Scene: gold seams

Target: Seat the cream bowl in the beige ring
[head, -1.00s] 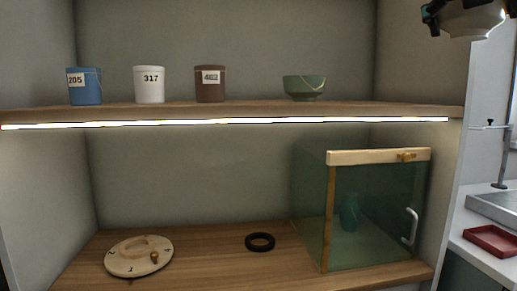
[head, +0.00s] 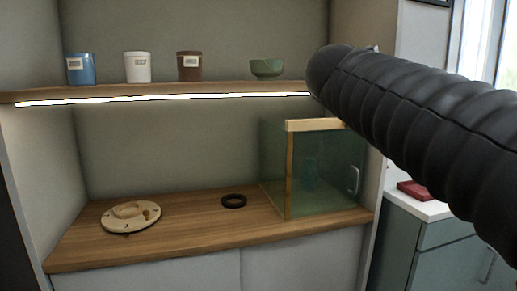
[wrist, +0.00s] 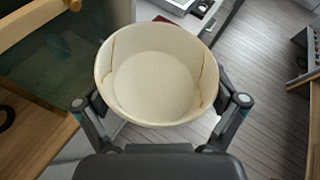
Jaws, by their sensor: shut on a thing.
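The cream bowl (wrist: 155,85) fills the middle of the wrist view, its open mouth towards the camera, with thin gold seams on its inner wall. My gripper (wrist: 160,101) is shut on it, one finger at each side. The bowl is held in the air above the floor and counter area, to the right of the glass case. In the head view my black arm crosses the right side, and neither gripper nor bowl shows there. A dark ring (head: 233,201) lies flat on the lower wooden shelf.
A glass case (head: 325,170) stands right of the dark ring. The upper shelf bears blue (head: 80,70), white (head: 138,70) and brown (head: 189,69) cups and a green bowl (head: 267,69). Shelf room between board and ring is clear.

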